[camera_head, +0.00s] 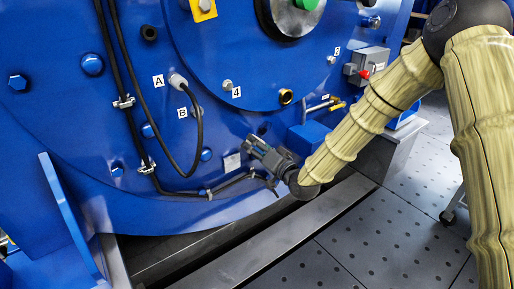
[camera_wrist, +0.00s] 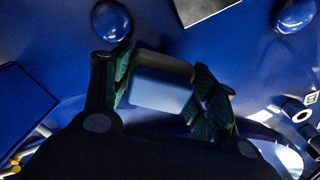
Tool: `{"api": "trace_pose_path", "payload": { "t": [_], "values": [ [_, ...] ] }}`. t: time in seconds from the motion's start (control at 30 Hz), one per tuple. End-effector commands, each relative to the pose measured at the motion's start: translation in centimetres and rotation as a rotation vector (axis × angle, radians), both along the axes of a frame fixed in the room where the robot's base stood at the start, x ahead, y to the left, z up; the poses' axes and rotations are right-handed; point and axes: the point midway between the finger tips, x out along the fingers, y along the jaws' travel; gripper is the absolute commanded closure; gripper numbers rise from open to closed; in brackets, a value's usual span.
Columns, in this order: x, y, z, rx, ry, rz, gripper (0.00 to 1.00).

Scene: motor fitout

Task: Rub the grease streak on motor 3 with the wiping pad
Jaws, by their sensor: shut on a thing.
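My gripper (camera_head: 256,146) is low against the blue motor (camera_head: 60,140), just right of a small grey plate (camera_head: 232,162). In the wrist view my gripper (camera_wrist: 162,92) is shut on a block with a pale blue side and a darker top, which looks like the wiping pad (camera_wrist: 160,94). The pad sits between the two green-padded fingers, close to the blue surface; I cannot tell whether it touches. No grease streak can be made out in either view. No label 3 shows; the motor's visible labels are A, B, 4 and 2.
A black cable (camera_head: 196,140) loops left of my gripper, and a cable runs along the motor's lower edge. Blue domed bolts (camera_wrist: 111,20) stand out near the fingers. A grey box with a red knob (camera_head: 366,68) is at upper right.

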Motion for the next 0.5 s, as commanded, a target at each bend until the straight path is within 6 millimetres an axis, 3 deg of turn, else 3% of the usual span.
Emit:
{"api": "trace_pose_path", "payload": {
  "t": [0.5],
  "values": [
    [0.59, 0.40, 0.02, 0.000, 0.000, 0.000, 0.61]
  ]
}}
